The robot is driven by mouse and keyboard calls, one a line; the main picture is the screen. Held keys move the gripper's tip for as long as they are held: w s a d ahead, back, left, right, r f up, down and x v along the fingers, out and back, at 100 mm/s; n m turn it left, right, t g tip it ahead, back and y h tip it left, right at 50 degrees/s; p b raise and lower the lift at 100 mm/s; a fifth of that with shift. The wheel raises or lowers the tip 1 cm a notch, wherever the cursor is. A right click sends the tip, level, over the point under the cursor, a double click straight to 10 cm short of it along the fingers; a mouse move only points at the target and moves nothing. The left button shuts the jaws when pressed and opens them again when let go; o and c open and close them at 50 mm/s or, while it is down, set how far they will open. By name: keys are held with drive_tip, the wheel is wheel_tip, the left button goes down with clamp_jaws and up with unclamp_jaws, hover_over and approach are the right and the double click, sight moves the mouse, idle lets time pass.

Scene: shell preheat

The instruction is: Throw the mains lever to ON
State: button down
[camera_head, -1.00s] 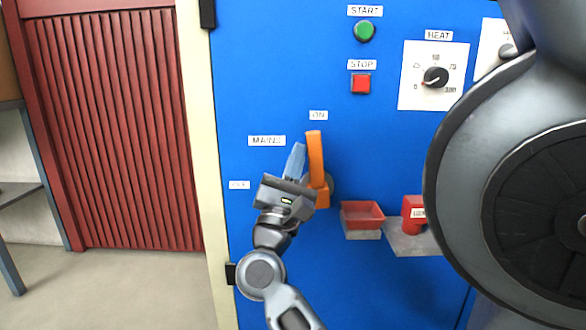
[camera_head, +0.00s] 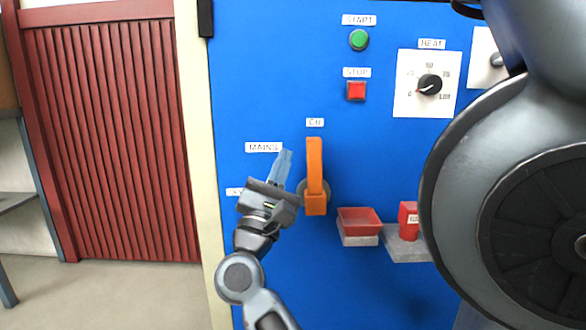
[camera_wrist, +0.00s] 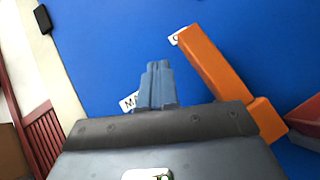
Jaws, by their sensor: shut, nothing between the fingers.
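The orange mains lever (camera_head: 314,165) stands upright on the blue panel, its tip just below the ON label (camera_head: 315,122). In the wrist view the lever (camera_wrist: 215,65) runs slanted to the right of my fingers. My gripper (camera_head: 286,155) is shut and empty, just left of the lever, with a gap between them in both views. It shows in the wrist view (camera_wrist: 157,65) as blue-grey fingers pressed together. The MAINS label (camera_head: 263,147) is left of my fingertips. The OFF label is mostly hidden behind my gripper.
The blue panel (camera_head: 260,70) carries a green START button (camera_head: 359,40), a red STOP button (camera_head: 356,90) and a HEAT dial (camera_head: 429,84). A red tray (camera_head: 359,220) and a red block (camera_head: 408,214) sit right of the lever. A red slatted shutter (camera_head: 110,140) is at left.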

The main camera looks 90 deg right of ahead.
drive_tip(key=w+a+p, duration=0.1)
drive_tip(key=w+a, duration=0.6)
drive_tip(key=w, duration=0.1)
drive_tip(key=shift+a+f+p, duration=0.2)
drive_tip(key=shift+a+p, duration=0.2)
